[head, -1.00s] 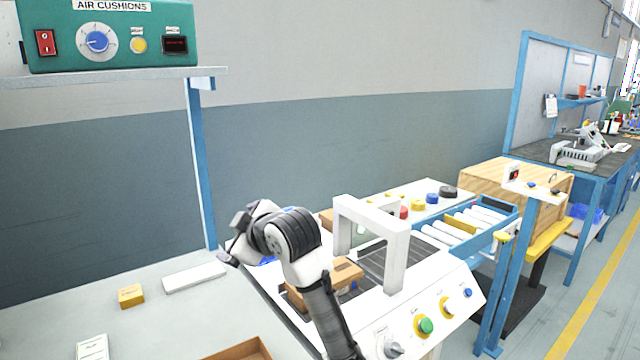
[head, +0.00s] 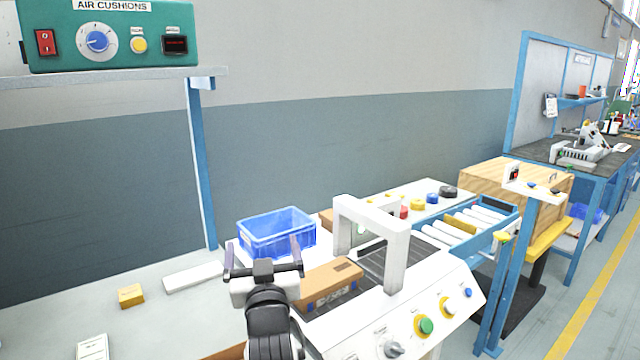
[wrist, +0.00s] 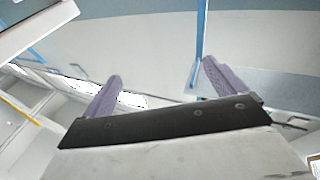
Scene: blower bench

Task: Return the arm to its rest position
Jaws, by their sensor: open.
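My gripper (head: 264,258) is in the lower middle of the head view, above the bench in front of the blue crate. Its two fingers stand wide apart with nothing between them. In the wrist view my gripper (wrist: 160,85) also shows open and empty, with the wall and a blue post beyond it. My arm rises from the bottom edge of the head view and hides part of the bench.
A blue crate (head: 277,240) stands behind my gripper. A cardboard box (head: 330,284) lies right of it, by the white arch (head: 396,250) of the machine. A yellow box (head: 131,295) and white bar (head: 193,277) lie on the left bench. The green AIR CUSHIONS unit (head: 110,38) sits on a shelf.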

